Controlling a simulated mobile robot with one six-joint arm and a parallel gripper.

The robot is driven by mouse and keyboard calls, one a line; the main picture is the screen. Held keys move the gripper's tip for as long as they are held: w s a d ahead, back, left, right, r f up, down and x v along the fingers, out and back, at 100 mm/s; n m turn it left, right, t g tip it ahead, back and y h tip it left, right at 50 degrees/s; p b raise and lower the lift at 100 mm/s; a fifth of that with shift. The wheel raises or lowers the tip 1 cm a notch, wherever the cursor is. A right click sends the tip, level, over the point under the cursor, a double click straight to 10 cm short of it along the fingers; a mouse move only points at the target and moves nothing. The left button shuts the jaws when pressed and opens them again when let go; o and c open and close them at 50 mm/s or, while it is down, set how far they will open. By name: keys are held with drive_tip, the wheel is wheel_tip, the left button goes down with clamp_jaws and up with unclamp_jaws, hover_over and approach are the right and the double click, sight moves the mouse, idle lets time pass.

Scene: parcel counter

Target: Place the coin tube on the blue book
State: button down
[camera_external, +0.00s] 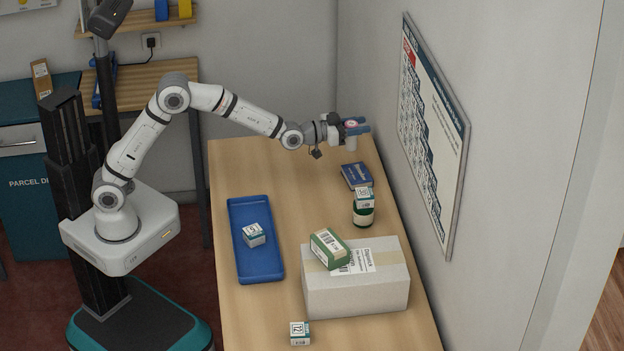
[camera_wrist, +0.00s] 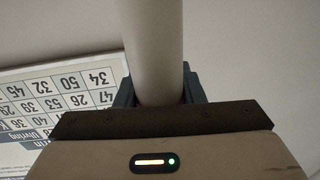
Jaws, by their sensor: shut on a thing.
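My gripper (camera_external: 357,127) is shut on the coin tube (camera_external: 351,143), a pale grey cylinder that hangs below the fingers. In the wrist view the tube (camera_wrist: 152,45) runs up from between the dark fingers (camera_wrist: 156,92). The blue book (camera_external: 356,176) lies on the counter near its right edge, below the gripper in the outside view. The tube is held in the air, apart from the book. The book does not show in the wrist view.
A dark green jar (camera_external: 363,216) with a small box (camera_external: 364,197) on top stands close in front of the book. A large carton (camera_external: 355,291) bears a green box (camera_external: 329,249). A blue tray (camera_external: 260,273) holds a small box (camera_external: 254,235). The wall poster (camera_external: 433,135) is to the right.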

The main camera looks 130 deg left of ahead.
drive_tip(key=x, duration=0.2)
hover_over(364, 172)
drive_tip(key=shift+f+b, duration=0.45)
drive_tip(key=shift+f, duration=4.3)
drive_tip(key=c, duration=0.9)
unclamp_jaws()
drive_tip(key=shift+c, duration=0.2)
drive_tip(key=shift+r, duration=0.15)
drive_tip(key=b+v, duration=0.1)
drive_tip(key=v, duration=1.1)
